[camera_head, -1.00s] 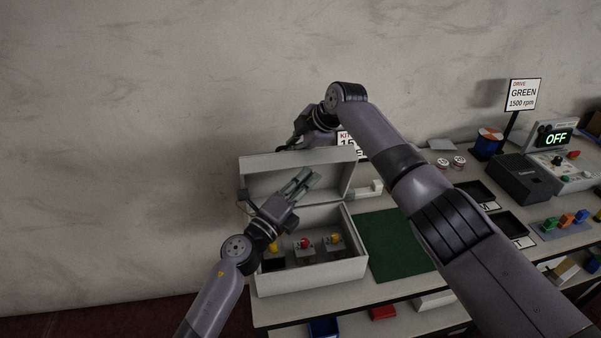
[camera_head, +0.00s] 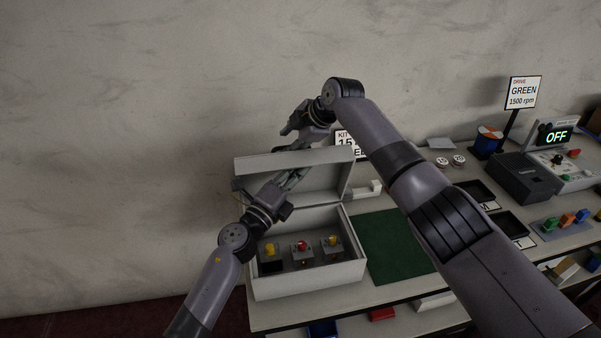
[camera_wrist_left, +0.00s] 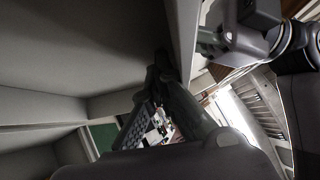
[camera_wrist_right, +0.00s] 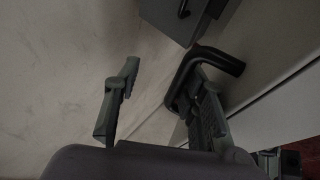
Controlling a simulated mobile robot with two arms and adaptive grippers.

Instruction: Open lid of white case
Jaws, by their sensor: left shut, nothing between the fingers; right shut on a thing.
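The white case (camera_head: 312,281) stands at the table's left end. Its lid (camera_head: 325,180) is raised, standing steeply at the back. Several grey blocks with yellow and red knobs (camera_head: 301,246) sit inside. My left gripper (camera_head: 300,174) is shut and empty, reaching over the case against or close to the lid's inner face. It also shows beside the lid in the left wrist view (camera_wrist_left: 162,72). My right gripper (camera_head: 287,137) is behind the lid's top edge, shut on a black handle (camera_wrist_right: 190,65); the handle lies against one finger in the right wrist view, and the exact grip is unclear.
A green mat (camera_head: 392,245) lies right of the case. My right arm passes above it. Black trays (camera_head: 478,192), a dark box (camera_head: 527,177) and a panel reading OFF (camera_head: 562,170) stand further right. The wall is close behind.

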